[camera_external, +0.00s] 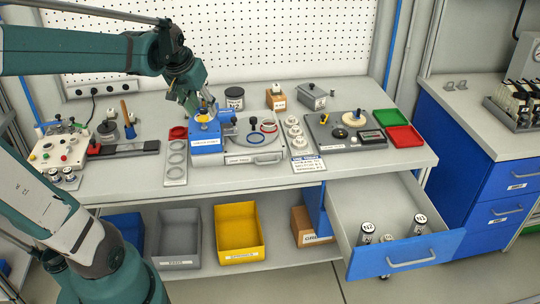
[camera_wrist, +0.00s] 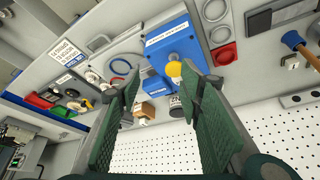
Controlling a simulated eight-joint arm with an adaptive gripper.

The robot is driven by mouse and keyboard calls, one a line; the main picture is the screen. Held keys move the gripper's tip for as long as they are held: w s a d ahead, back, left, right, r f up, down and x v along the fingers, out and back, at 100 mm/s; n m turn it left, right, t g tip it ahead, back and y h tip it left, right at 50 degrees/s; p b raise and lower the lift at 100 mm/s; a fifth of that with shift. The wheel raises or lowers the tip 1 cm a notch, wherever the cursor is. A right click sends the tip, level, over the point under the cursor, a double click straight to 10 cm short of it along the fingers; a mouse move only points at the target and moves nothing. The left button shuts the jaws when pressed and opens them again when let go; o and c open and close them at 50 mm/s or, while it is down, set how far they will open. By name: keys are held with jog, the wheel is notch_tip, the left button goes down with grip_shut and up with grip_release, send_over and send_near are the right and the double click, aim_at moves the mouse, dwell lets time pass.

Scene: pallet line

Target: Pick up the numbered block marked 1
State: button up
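I cannot make out for certain a block marked 1. In the external view, a white-and-black cylinder (camera_external: 419,224) in the open drawer has a label that looks like N1. Another cylinder (camera_external: 367,232) there looks like N2. A small wooden block (camera_external: 276,99) at the back of the bench has a label too small to read; a wooden block also shows in the wrist view (camera_wrist: 147,110). My gripper (camera_external: 204,108) is above the blue box (camera_external: 207,145) with a yellow round part on top. In the wrist view my gripper (camera_wrist: 160,78) is open, with nothing visible between its fingers.
The open drawer (camera_external: 399,258) juts out at the front right. Grey (camera_external: 180,240) and yellow (camera_external: 240,232) bins stand on the lower shelf. Green (camera_external: 391,118) and red (camera_external: 405,137) trays lie at the bench's right end. A pegboard (camera_external: 290,45) rises behind.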

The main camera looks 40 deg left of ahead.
jog(key=w+a+n+g+p, duration=0.25)
jog(key=w+a, duration=0.25)
jog(key=a, duration=0.7)
jog(key=n+g+h+p, duration=0.1)
jog(key=n+g+p, duration=0.1)
jog(key=n+p, duration=0.35)
send_over(131, 118)
jog(key=a+p, duration=0.1)
jog(key=shift+m, duration=0.8)
jog(key=f, duration=1.3)
jog(key=shift+w+f, duration=0.2)
jog(key=shift+w, duration=0.1)
jog(key=shift+s+a+f, duration=0.15)
jog(key=shift+a, duration=0.05)
jog(key=shift+f, duration=0.1)
jog(key=shift+f, duration=1.2)
